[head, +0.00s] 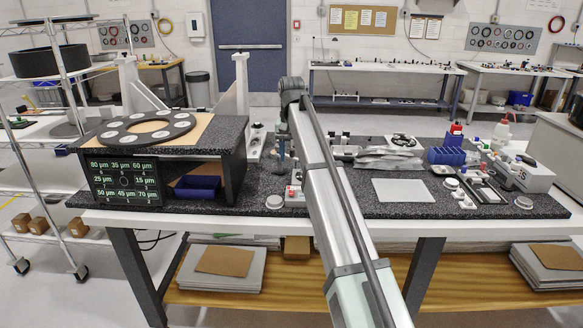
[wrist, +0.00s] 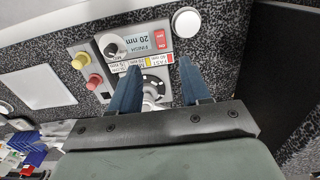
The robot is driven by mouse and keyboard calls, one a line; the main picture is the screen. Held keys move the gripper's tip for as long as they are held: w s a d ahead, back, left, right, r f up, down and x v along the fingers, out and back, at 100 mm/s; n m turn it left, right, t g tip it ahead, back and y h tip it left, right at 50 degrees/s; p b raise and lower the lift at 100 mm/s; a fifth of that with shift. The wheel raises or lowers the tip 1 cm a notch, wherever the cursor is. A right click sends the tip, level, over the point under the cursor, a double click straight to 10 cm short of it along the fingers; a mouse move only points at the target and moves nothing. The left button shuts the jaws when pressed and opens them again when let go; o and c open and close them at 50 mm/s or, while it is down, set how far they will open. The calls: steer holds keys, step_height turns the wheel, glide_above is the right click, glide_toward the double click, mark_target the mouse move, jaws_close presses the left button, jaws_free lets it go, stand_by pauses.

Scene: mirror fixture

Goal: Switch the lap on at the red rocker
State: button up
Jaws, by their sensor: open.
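In the wrist view a red rocker (wrist: 160,38) sits on a pale control panel (wrist: 128,54), beside a label reading "FINISH 20 nm". The panel also has a black-and-white knob (wrist: 113,47) and a dial (wrist: 152,86), partly hidden by my fingers. My gripper (wrist: 158,64) is open and empty, its two blue fingers over the panel with the rocker beyond their tips. I cannot tell the height of the tips above it. In the head view the panel (head: 295,196) is partly hidden by my arm, and my gripper (head: 281,148) points down above the bench.
A yellow button (wrist: 83,58) and a red button (wrist: 94,82) lie left of the panel. A round white cap (wrist: 186,22) is right of the rocker. A dark stand (head: 232,165) carries a ring with pale discs (head: 150,130). A white sheet (head: 403,190) lies to the right.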

steer(key=shift+r, duration=0.9)
